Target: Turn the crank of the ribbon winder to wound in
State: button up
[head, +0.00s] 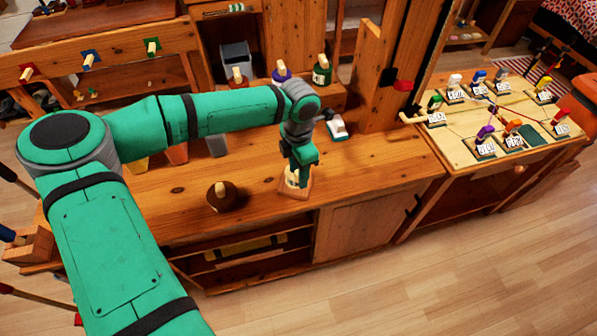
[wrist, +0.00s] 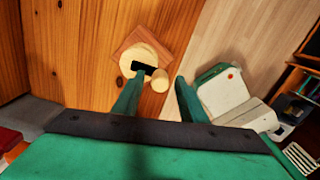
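The ribbon winder (head: 293,184) stands on the bench top near its front edge, a cream round body on a small square wooden base. In the wrist view the winder (wrist: 133,58) shows its round top with a dark crank arm. A pale round crank knob (wrist: 160,81) sits at the arm's end. My gripper (wrist: 160,77) is open, with one finger on each side of the knob. Whether either finger touches it I cannot tell. In the head view my gripper (head: 302,160) points down over the winder and hides part of it. No ribbon can be made out.
A dark round base with a pale knob (head: 222,197) stands left of the winder. A white and teal object (head: 337,127) lies behind it. Several knobbed pieces stand at the back. A board with labelled pieces (head: 465,150) is at the right. The bench front right of the winder is clear.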

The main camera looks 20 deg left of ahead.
jog(key=shift+f, duration=0.25)
grip_shut()
jog(key=shift+s+a+m, duration=0.1)
jog(key=shift+a+m, duration=0.25)
jog(key=shift+m, duration=0.65)
jog(key=shift+s+a+m, duration=0.1)
jog(key=shift+a+m, duration=0.2)
jog(key=shift+m, duration=0.7)
grip_release()
jog(key=shift+r, duration=0.1)
notch_tip(320, 180, up, 11)
